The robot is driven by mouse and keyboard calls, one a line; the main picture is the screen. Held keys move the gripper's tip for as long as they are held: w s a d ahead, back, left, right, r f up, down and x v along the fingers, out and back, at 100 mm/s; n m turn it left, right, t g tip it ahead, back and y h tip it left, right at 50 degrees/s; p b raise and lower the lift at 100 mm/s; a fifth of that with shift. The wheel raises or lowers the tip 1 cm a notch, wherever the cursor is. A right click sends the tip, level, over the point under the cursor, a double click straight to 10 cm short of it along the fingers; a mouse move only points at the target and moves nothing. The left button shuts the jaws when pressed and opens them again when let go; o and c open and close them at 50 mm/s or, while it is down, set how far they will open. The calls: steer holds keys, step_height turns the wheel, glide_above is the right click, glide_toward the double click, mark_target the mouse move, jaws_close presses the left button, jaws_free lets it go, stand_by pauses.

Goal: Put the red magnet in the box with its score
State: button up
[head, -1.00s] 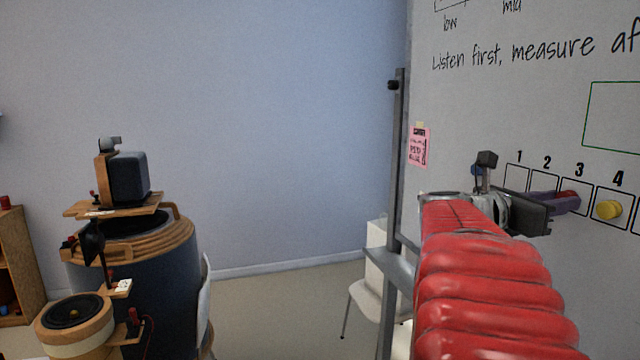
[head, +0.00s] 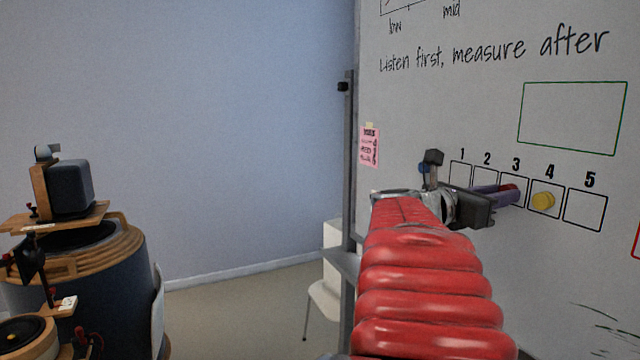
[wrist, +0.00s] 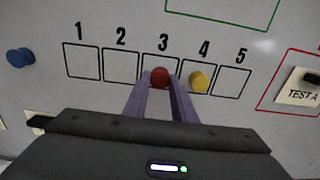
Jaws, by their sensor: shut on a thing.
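The red magnet (wrist: 160,77) is between the purple fingertips of my gripper (wrist: 159,84) in the wrist view, in front of box 3 (wrist: 161,57) on the whiteboard. My gripper is shut on it. In the head view my gripper (head: 510,193) reaches toward the board from the left, and the red magnet (head: 509,187) shows partly behind a finger. I cannot tell whether the magnet touches the board. The numbered boxes 1 to 5 stand in a row. A yellow magnet (head: 543,201) sits in box 4, just right of the red one, and shows in the wrist view (wrist: 199,81).
A blue magnet (wrist: 20,57) is on the board left of box 1. A pink note (head: 369,147) hangs at the board's left edge. A card marked TEST A (wrist: 301,92) is at the right. Boxes 1, 2 and 5 look empty. A dark barrel with speaker parts (head: 95,285) stands far left.

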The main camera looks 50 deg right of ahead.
steer(key=shift+s+d, duration=0.15)
steer(key=shift+d, duration=0.2)
stand_by(0.5)
steer(key=o, duration=1)
steer(key=shift+c, duration=0.2)
steer(key=shift+o, duration=0.3)
steer(key=o, duration=0.3)
steer(key=shift+o, duration=0.2)
steer(key=shift+w+a, duration=0.1)
steer(key=shift+w, duration=0.1)
